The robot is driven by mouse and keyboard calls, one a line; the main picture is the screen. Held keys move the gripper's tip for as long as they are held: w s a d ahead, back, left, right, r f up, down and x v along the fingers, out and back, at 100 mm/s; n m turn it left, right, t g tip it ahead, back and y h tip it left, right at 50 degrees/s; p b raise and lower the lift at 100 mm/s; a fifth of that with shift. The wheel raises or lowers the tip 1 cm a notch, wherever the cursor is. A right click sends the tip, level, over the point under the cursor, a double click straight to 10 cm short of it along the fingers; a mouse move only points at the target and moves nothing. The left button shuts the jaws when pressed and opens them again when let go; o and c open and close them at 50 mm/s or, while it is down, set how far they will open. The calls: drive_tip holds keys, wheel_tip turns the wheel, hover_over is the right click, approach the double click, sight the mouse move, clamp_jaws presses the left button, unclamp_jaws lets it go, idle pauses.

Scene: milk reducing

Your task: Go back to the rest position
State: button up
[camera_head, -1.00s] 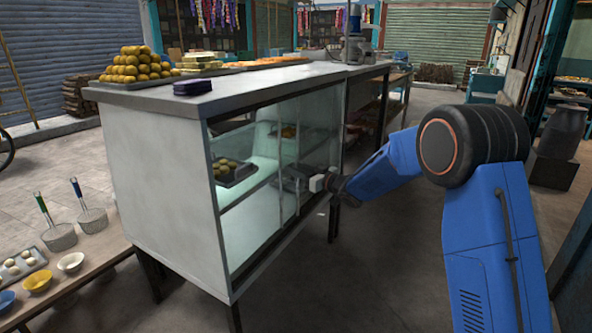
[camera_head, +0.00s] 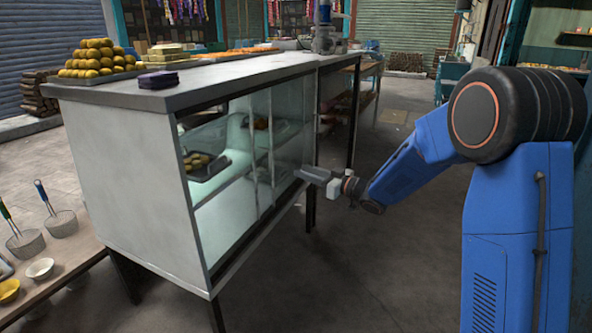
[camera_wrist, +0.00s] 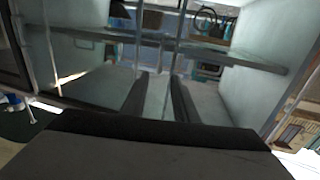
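My blue arm reaches in from the right in the head view. My gripper (camera_head: 309,175) is beside the open-looking front of the display cabinet (camera_head: 130,185), near its right end. It holds nothing that I can see. In the wrist view, its two dark fingers (camera_wrist: 159,100) stand apart with a clear gap between them. Cabinet glass and a shelf (camera_wrist: 235,57) show beyond the fingers. I cannot tell whether the fingers touch the cabinet.
The cabinet top bears a pile of yellow sweets (camera_head: 98,60) and a dark purple box (camera_head: 158,80). A tray of sweets (camera_head: 205,165) sits inside. A low bench with bowls (camera_head: 40,268) is at the left. The floor (camera_head: 395,260) in front is clear.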

drive_tip(key=shift+s+d, duration=0.3)
drive_tip(key=shift+d, duration=0.1)
drive_tip(key=s+d+r+m+t+h, duration=0.25)
drive_tip(key=d+r+h, duration=0.2)
drive_tip(key=d, duration=0.45)
drive_tip(key=s+d+r+m+t+h, duration=0.1)
drive_tip(key=s+d+r+m+h, duration=0.25)
drive_tip(key=d+h, duration=0.4)
drive_tip(key=s+d+f+m+h, duration=0.1)
drive_tip(key=s+d+m+h, duration=0.1)
drive_tip(key=s+d, duration=0.6)
drive_tip(key=s+d+f+m+g, duration=0.1)
drive_tip(key=s+f+g, duration=0.2)
drive_tip(key=s, duration=0.8)
drive_tip(key=s+d+f+m+g, duration=0.1)
drive_tip(key=s+f+g, duration=0.1)
drive_tip(key=s, duration=1)
drive_tip(key=s+d+f+m+g+h, duration=0.1)
drive_tip(key=s+d+f+g, duration=0.1)
drive_tip(key=s, duration=1)
drive_tip(key=shift+f+g, duration=0.85)
drive_tip(key=shift+f, duration=0.1)
drive_tip(key=shift+d, duration=0.1)
